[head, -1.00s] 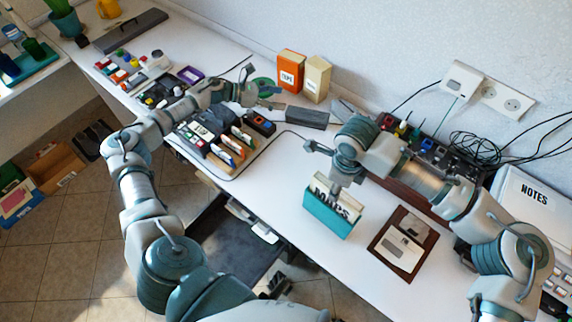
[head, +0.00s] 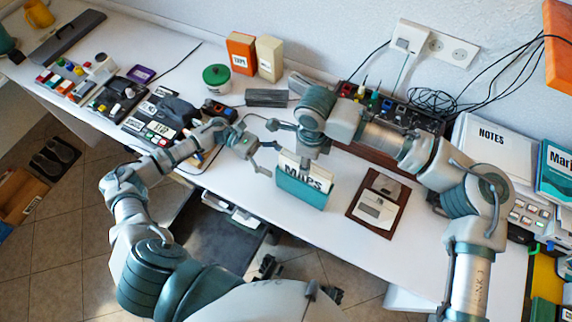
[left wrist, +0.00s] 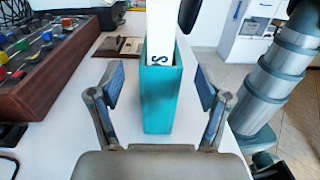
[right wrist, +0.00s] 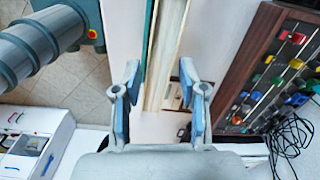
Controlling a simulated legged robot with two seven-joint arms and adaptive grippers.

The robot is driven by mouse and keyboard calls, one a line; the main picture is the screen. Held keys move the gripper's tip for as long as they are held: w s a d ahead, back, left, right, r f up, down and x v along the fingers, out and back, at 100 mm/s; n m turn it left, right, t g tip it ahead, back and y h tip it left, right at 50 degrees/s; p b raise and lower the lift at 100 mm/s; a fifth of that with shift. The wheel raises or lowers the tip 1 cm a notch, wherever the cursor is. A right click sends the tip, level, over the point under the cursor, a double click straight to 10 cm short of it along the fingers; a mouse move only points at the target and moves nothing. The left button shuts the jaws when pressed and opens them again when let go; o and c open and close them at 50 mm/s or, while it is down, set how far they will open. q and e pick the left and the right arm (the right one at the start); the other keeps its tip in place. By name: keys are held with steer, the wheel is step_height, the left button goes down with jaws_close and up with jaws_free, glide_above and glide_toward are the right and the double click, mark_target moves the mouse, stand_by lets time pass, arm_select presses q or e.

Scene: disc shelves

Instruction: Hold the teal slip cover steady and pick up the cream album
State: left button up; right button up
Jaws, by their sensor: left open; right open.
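The teal slip cover (head: 301,193) stands upright on the white desk, with the cream album (head: 291,160) rising out of its open top behind a "MAPS" label. My left gripper (head: 273,157) is open just left of the cover; in the left wrist view the cover (left wrist: 162,110) stands end-on between the spread fingers (left wrist: 160,88). My right gripper is over the top of the album; in the right wrist view its open fingers (right wrist: 160,105) lie either side of the cream album (right wrist: 166,60). Contact with the album cannot be told.
A brown board with a grey-white item (head: 377,208) lies right of the cover. Behind stands a brown mixer-like panel (head: 372,160) with loose cables (head: 436,100).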

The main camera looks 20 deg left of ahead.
mark_target(288, 168)
arm_select(q)
steer(key=d, duration=0.4)
steer(key=shift+s, duration=0.2)
steer(key=shift+d, duration=0.25)
arm_select(e)
steer(key=shift+a, duration=0.3)
